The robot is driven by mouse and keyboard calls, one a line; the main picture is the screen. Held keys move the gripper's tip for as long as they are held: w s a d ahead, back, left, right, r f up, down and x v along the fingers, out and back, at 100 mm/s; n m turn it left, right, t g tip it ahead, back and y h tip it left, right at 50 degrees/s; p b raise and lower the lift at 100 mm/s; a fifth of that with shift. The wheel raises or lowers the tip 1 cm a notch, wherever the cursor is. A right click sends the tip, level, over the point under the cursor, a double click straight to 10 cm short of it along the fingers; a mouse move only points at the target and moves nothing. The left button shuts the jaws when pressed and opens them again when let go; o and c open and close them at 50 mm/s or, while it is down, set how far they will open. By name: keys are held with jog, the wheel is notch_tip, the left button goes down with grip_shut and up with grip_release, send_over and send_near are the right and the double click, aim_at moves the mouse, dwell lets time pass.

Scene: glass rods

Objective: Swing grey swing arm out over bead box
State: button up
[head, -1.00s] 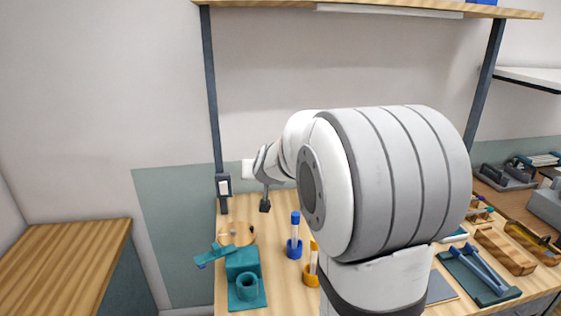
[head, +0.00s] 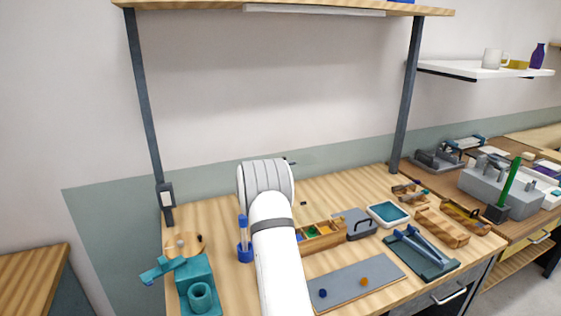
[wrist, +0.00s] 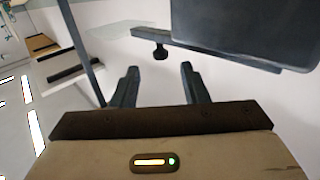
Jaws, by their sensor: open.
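In the wrist view a slim grey bar, which looks like the grey swing arm (wrist: 215,51), runs across the top with a dark knob (wrist: 160,52) under its left end. My gripper (wrist: 160,75) is open and empty; the knob shows between and beyond its fingertips, apparently not touched. The bead box (head: 325,243), a wooden tray with green and blue contents, sits mid-bench in the head view, right of my forearm. My arm hides my gripper and most of the swing arm in the head view.
A blue-capped tube stands in a blue holder (head: 245,253) just left of my arm. A teal fixture (head: 197,284) is at front left. A grey handled box (head: 355,222) adjoins the bead box. A grey board (head: 350,284) lies in front. Shelf posts (head: 146,110) flank the bench.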

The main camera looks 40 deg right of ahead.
jog(key=shift+p+x, duration=0.55)
jog(key=shift+x, duration=1.9)
jog(key=shift+c, duration=0.4)
grip_shut()
jog(key=shift+a, duration=0.1)
